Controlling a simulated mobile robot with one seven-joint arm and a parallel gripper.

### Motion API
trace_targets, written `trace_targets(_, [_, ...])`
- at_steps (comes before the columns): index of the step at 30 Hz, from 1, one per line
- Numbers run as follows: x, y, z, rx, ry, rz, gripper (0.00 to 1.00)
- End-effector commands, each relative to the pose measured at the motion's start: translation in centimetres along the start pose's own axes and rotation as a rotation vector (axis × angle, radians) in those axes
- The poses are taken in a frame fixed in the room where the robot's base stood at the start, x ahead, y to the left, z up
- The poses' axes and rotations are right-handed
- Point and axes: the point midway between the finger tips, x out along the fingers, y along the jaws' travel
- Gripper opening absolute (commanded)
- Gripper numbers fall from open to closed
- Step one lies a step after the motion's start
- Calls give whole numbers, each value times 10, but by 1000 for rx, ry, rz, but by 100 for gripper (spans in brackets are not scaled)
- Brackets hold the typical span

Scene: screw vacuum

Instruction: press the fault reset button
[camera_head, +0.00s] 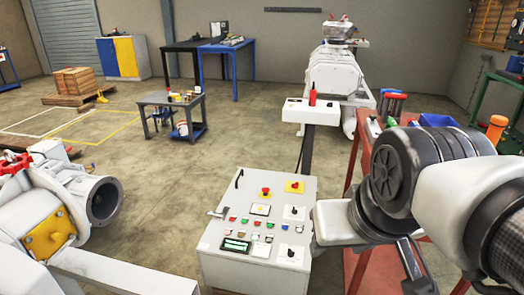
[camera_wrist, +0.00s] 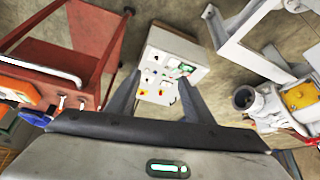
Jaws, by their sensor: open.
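The control panel (camera_head: 228,262) is a light grey cabinet with a sloped top, standing on the floor at lower centre in the head view. Its top carries a red mushroom button on yellow (camera_head: 265,192), rows of small red, green and white buttons, black rotary switches and a green display (camera_head: 236,245). The labels are too small to read, so I cannot tell which is the fault reset button. In the wrist view the panel (camera_wrist: 190,50) shows beyond my gripper (camera_wrist: 159,80), whose two dark fingers are apart and empty. The gripper is clear of the buttons.
A red metal cart (camera_head: 362,262) stands right of the panel, under my arm. White machinery with a round dark opening (camera_head: 103,200) is at left. The floor beyond is mostly open.

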Motion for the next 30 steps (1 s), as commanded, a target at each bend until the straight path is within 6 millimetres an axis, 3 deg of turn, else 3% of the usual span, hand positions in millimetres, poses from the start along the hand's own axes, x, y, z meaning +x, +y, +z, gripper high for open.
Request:
trace_targets(1, [0,0,0,0,0,0,38])
trace_targets(8, [0,0,0,0,0,0,0])
trace_targets(30, [0,0,0,0,0,0,0])
